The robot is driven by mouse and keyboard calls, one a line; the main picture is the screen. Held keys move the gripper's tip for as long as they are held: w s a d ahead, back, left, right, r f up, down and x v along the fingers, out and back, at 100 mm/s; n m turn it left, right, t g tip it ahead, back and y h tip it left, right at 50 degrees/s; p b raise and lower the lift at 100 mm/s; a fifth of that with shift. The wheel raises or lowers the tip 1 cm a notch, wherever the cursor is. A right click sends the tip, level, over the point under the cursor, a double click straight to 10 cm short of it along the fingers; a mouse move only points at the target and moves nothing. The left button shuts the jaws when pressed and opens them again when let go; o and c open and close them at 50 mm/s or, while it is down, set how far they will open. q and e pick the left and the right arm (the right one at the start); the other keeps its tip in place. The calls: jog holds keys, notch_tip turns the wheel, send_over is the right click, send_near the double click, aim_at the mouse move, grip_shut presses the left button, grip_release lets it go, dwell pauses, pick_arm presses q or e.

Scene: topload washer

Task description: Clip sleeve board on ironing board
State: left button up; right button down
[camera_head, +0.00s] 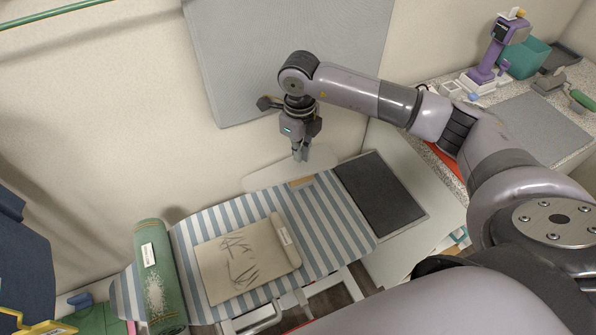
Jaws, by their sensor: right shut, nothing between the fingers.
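The ironing board (327,218) has a blue-and-white striped cover and runs across the lower middle. A pale narrow board with a rounded end (262,179) lies along its far edge near the wall. It may be the sleeve board, but I cannot tell for sure, nor whether it is fixed. A small tan block or clip (301,183) sits at the far edge of the stripes, beside the pale board. My right gripper (301,154) points down over the pale board, shut and empty, and hides part of it. My left gripper is out of view.
A beige folded cloth (235,265) with dark marks and a green roll (157,275) lie on the ironing board. A dark grey pad (378,193) is at its right end. The counter at right holds a purple device (489,55) and a teal bin (526,57).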

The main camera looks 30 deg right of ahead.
jog(key=shift+r+p, duration=1.3)
jog(key=shift+r, duration=1.15)
jog(key=shift+f, duration=0.1)
